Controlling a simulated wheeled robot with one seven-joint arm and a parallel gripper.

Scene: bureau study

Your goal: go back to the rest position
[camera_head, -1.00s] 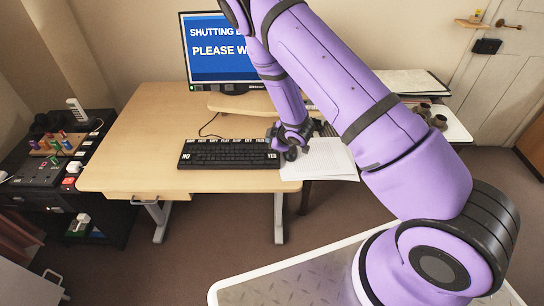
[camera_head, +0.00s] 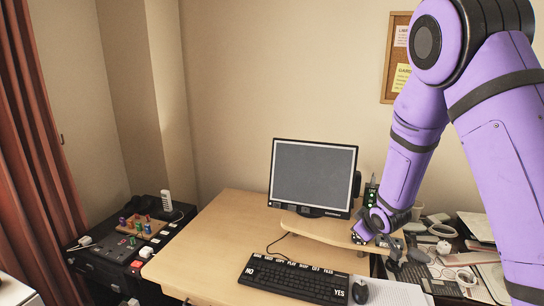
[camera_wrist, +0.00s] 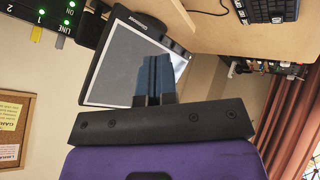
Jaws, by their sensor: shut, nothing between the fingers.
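My gripper (camera_head: 362,234) is at the end of my purple arm, over the right part of the desk, in front of the monitor's right side. In the wrist view its two dark fingers (camera_wrist: 155,82) are together, with nothing between them. The monitor (camera_head: 313,176) stands on the desk with a dark, blank screen; it also shows tilted behind the fingers in the wrist view (camera_wrist: 130,62). The black keyboard (camera_head: 293,279) lies in front, apart from the gripper.
The wooden desk (camera_head: 215,250) has free room at left. A mouse (camera_head: 360,291) lies beside the keyboard. A box with green lights (camera_wrist: 68,20) is near the monitor. Cluttered papers (camera_head: 465,275) lie at right. A black cabinet (camera_head: 105,258) with a control panel stands left.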

